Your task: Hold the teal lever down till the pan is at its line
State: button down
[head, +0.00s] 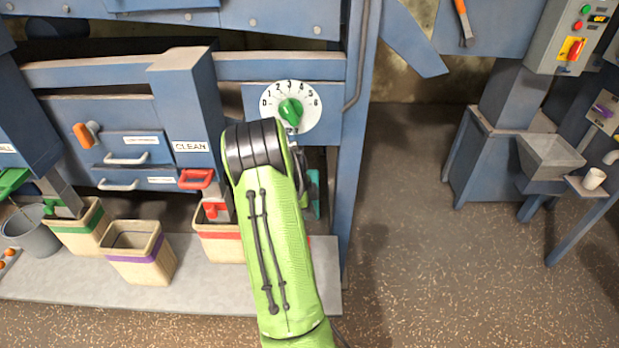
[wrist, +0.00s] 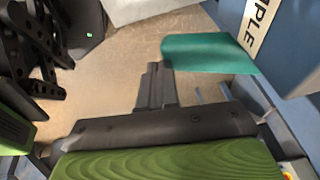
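The teal lever (wrist: 205,52) shows in the wrist view as a flat paddle beside the blue housing with a label ending in "PLE". In the head view only a teal strip (head: 315,194) shows at the right edge of my green arm. My gripper (wrist: 160,66) has its fingers together with nothing between them. The fingertips are at the lever's near left corner; I cannot tell if they touch it. In the head view my arm hides the gripper. I cannot make out the pan or its line in either view.
A white dial (head: 291,108) with a green knob is on the blue frame above my arm. Tan bins (head: 140,262) with coloured bands stand on the grey slab at left. A blue post (head: 352,150) stands right of my arm. The floor (head: 420,240) further right is clear.

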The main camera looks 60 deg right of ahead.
notch_tip(320, 180, down, 2)
jog(key=shift+d+f+b, duration=0.1)
jog(key=shift+f+b, duration=0.05)
jog(key=shift+b, duration=0.6)
jog(key=shift+f, duration=0.2)
dwell(0.8)
